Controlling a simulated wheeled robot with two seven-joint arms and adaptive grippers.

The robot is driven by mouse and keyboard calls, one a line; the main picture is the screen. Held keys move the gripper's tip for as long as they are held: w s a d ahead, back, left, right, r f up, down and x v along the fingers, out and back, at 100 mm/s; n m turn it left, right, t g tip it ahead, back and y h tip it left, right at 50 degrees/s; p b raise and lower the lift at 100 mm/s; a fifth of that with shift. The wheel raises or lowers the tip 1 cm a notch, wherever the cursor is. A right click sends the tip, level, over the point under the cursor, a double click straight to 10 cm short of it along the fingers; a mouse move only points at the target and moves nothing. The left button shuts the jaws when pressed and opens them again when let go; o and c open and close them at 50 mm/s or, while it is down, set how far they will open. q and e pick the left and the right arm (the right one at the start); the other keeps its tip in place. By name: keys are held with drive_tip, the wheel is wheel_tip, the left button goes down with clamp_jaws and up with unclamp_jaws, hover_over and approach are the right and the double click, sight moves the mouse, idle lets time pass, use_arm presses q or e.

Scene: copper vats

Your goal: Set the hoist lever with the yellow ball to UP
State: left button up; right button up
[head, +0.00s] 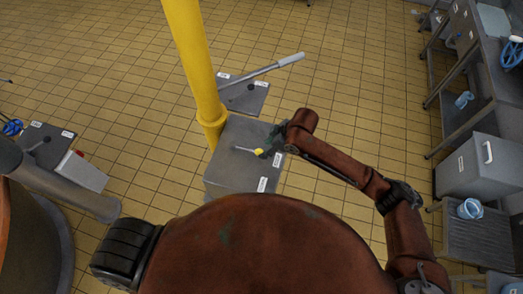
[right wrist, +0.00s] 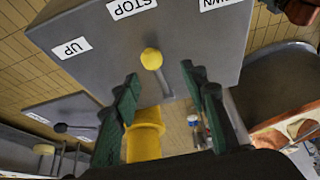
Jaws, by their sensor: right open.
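The hoist lever's yellow ball (head: 258,152) sits on a thin rod above a grey control box (head: 228,170). In the right wrist view the ball (right wrist: 151,58) leans toward the STOP label (right wrist: 132,6). The UP label (right wrist: 72,47) is to its left and the DOWN label (right wrist: 222,3) to its right, partly cut off. My right gripper (head: 272,144) is at the box's right side, close to the ball. In the right wrist view its green fingers (right wrist: 160,74) are open, one on each side of the lever rod, with the ball just beyond their tips. My left gripper is not in view.
A yellow post (head: 192,60) rises behind the box. A floor plate with a long grey-handled lever (head: 290,60) lies beyond it. A metal bench (head: 455,75) and a grey cabinet (head: 465,168) stand at the right. Tiled floor between is clear.

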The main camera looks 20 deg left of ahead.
sight(261, 151)
drive_tip(key=shift+h, duration=0.3)
drive_tip(key=x, duration=0.2)
drive_tip(key=p+x, duration=0.1)
drive_tip(key=x, duration=0.2)
drive_tip(key=w+x, duration=0.1)
drive_tip(key=x, duration=0.1)
drive_tip(key=shift+w+f, duration=0.15)
drive_tip(key=shift+f, duration=0.05)
clamp_jaws()
idle(0.5)
